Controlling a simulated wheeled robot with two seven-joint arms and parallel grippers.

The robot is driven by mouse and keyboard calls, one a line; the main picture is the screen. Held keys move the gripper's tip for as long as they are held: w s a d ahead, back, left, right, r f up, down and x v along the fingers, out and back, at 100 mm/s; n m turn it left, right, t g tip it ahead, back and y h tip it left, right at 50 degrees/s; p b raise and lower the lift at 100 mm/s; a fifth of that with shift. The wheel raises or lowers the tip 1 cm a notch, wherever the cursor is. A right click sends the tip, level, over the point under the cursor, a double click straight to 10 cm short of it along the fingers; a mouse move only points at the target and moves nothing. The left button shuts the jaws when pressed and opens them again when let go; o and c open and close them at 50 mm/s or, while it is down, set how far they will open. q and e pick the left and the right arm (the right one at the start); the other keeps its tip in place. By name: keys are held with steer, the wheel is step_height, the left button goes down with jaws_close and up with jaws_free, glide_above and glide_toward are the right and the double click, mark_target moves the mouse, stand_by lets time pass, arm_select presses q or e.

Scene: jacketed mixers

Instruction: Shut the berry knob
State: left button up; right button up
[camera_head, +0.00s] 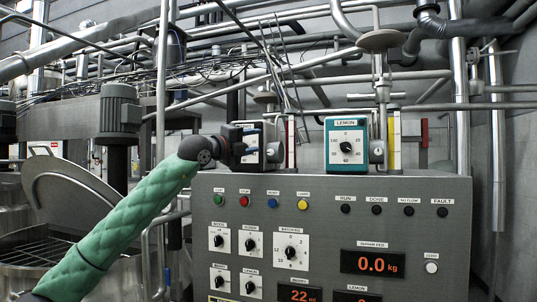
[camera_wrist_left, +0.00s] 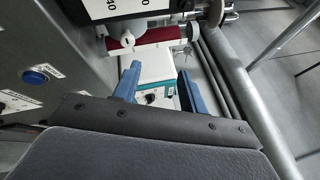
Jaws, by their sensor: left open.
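A dark box with a white dial (camera_head: 252,146) stands on top of the grey panel, at the left. My gripper hides much of its front, and I cannot read its name. A small silver knob (camera_head: 273,153) is on its right side, beside a red column (camera_head: 291,142). The same dark box (camera_wrist_left: 115,8) shows at the top of the left wrist view, with a white knob (camera_wrist_left: 127,38) below it. My left gripper (camera_head: 238,146) is in front of the dark box's left part. Its blue fingers (camera_wrist_left: 157,90) are apart, with nothing held between them. My right gripper is out of view.
A teal LEMON box (camera_head: 346,147) stands to the right, with a silver knob (camera_head: 377,151) and a yellow column (camera_head: 394,140). The panel (camera_head: 330,225) carries coloured buttons, dials and red displays. Pipes and a hanging motor (camera_head: 119,110) crowd the back and left.

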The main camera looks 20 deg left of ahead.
mark_target(269, 153)
arm_select(q)
steer(key=w+f+n+p, duration=0.1)
steer(key=w, duration=0.1)
steer(key=w+d+f+n+y+p, duration=0.1)
steer(key=w+n+p, duration=0.1)
steer(key=w+f+n+g+y+p, duration=0.1)
steer(key=w, duration=0.2)
steer(key=shift+w+d+f+n, duration=0.1)
steer(key=shift+d+n, duration=0.15)
steer(key=shift+n, duration=0.15)
steer(key=shift+w+d+f+p, duration=0.1)
steer(key=shift+w+d+p, duration=0.1)
steer(key=shift+w+p, duration=0.15)
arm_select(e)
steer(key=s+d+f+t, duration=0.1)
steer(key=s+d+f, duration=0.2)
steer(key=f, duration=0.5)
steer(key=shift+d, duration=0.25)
arm_select(q)
jaws_close()
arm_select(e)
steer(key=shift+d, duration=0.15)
